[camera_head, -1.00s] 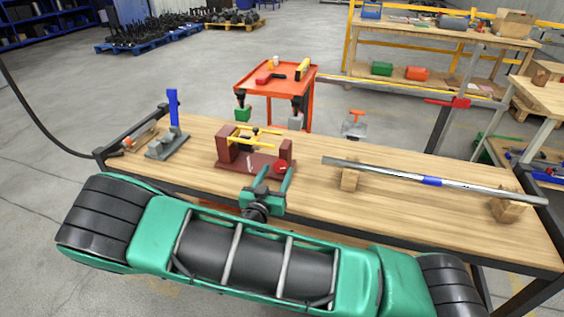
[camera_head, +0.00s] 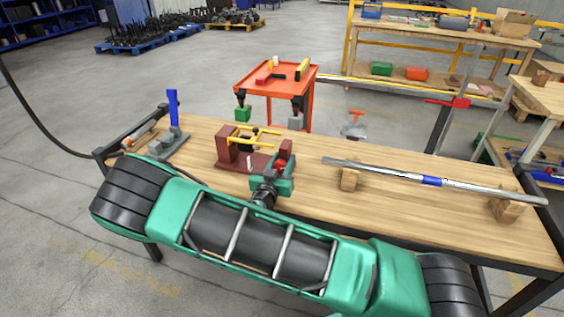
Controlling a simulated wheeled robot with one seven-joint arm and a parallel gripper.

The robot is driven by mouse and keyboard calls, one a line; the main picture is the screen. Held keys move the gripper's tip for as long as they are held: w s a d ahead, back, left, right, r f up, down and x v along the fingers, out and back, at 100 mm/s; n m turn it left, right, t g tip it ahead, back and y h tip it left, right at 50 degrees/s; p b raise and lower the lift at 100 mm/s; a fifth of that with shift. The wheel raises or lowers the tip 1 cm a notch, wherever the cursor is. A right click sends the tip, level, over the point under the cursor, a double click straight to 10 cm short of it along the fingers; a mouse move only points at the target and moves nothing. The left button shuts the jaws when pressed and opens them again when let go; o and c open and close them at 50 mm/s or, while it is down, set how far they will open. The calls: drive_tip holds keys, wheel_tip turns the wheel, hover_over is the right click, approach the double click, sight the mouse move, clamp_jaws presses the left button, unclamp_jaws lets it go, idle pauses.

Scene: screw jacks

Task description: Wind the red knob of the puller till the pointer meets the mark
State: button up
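The puller (camera_head: 228,148) stands on the wooden workbench, with a dark red frame and yellow arms. Its red knob (camera_head: 280,167) is at its right front end, partly hidden by my gripper. My green gripper (camera_head: 282,165) is at the knob, with its fingers around it. I cannot tell whether the fingers press on the knob or stand a little apart from it. A small white piece (camera_head: 249,162) shows on the puller's front; whether it is the pointer or the mark is too small to tell.
A blue-handled tool (camera_head: 173,110) stands on the bench (camera_head: 310,200) at left. A long metal bar (camera_head: 400,175) rests on wooden blocks at right. An orange cart (camera_head: 250,80) stands behind the bench. The bench is bare between the puller and the bar.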

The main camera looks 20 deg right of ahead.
drive_tip(key=shift+a+m, duration=0.1)
drive_tip(key=shift+m, duration=0.8)
drive_tip(key=shift+c, duration=0.3)
drive_tip(key=o, duration=1)
drive_tip(key=shift+o, duration=0.2)
drive_tip(key=v, duration=1)
drive_tip(key=shift+s+a, duration=0.2)
